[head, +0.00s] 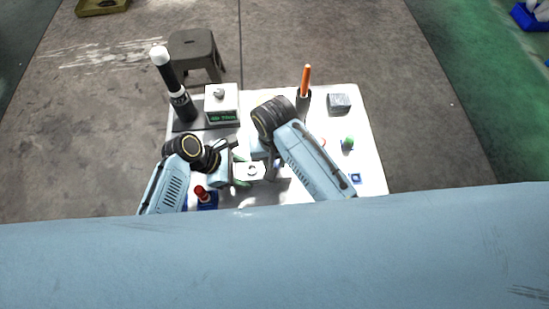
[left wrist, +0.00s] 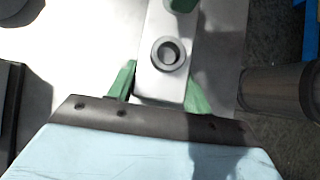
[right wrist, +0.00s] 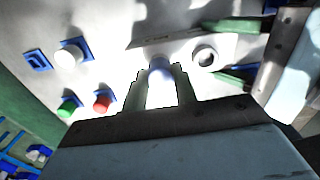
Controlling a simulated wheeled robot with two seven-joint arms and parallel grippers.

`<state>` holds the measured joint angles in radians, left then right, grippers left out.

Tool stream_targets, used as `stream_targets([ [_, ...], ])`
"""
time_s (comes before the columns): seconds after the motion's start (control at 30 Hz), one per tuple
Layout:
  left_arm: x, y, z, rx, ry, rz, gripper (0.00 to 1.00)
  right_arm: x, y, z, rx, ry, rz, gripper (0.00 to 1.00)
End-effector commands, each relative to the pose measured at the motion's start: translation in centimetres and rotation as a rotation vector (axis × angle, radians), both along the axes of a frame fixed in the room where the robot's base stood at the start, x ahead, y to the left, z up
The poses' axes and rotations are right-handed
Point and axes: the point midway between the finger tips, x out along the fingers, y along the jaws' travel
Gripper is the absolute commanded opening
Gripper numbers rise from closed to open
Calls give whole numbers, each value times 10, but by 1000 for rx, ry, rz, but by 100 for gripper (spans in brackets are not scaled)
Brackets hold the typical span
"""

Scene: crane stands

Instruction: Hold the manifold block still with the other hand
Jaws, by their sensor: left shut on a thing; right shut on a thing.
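The manifold block (head: 252,172) is a pale metal bar with a round port, lying on the white table in the head view. It fills the middle of the left wrist view (left wrist: 160,25), its port facing the camera. My left gripper (left wrist: 160,88) is shut on the block's near end, one green finger on each side. My right gripper (right wrist: 161,82) is shut on a small blue-white plug (right wrist: 160,68), beside or over the block; I cannot tell whether the plug touches it. In the right wrist view the block (right wrist: 228,46) shows its open port behind the plug.
White, red and green plugs (right wrist: 68,55) (right wrist: 102,103) (right wrist: 67,106) stand right of the block in the head view. A scale (head: 221,112), black-and-white bottle (head: 180,97), orange-handled tool (head: 306,80) and grey block (head: 339,103) stand at the back. A red-topped item (head: 200,192) is front left.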

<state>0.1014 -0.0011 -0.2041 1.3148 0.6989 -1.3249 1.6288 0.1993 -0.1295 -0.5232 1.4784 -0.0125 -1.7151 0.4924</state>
Motion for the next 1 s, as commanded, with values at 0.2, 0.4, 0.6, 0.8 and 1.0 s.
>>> stream_targets([
  [0.2,0,0,0,0,-1,1,19,-1,2,0,4,3,-306,0],
  [0.4,0,0,0,0,-1,1,19,0,1,0,1,1,-425,0],
  [0.6,0,0,0,0,-1,1,19,0,0,0,0,1,-424,0],
  [0.8,0,0,0,0,-1,1,19,-1,2,0,4,3,-643,0],
  [1.0,0,0,0,0,-1,1,19,0,1,0,3,2,-860,0],
])
